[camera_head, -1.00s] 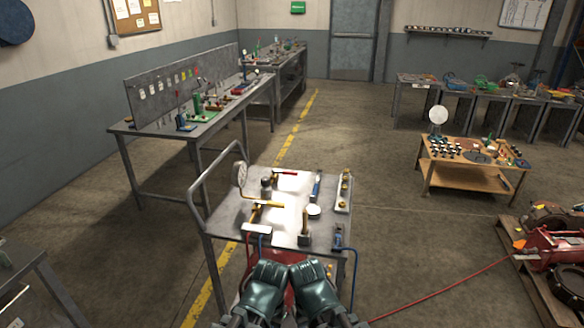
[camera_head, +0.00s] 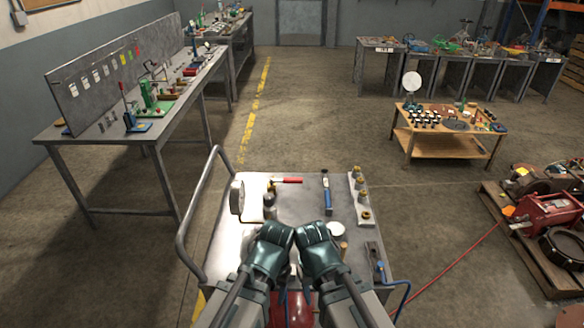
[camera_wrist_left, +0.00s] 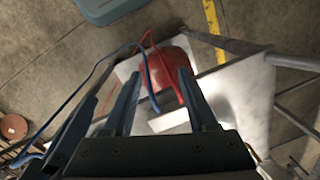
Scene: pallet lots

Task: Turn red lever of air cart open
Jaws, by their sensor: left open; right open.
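The air cart (camera_head: 218,262) is a grey-topped cart with a bent push rail, directly in front of me. Its red lever (camera_head: 287,180) lies roughly crosswise near the far edge of the top, beside a small dark fitting. My left gripper (camera_head: 280,232) and right gripper (camera_head: 312,232) are side by side over the near part of the top, short of the lever. In the left wrist view my left gripper (camera_wrist_left: 160,76) has its fingers apart and empty, above a red tank (camera_wrist_left: 165,68) with red and blue hoses. The lever cannot be made out there.
A blue-handled valve (camera_head: 327,196) and a strip of brass fittings (camera_head: 361,203) are on the cart top, with a gauge (camera_head: 237,197) at left. A workbench (camera_head: 150,137) stands left and a low wooden table (camera_head: 446,146) right. A red hose (camera_head: 455,268) crosses the floor.

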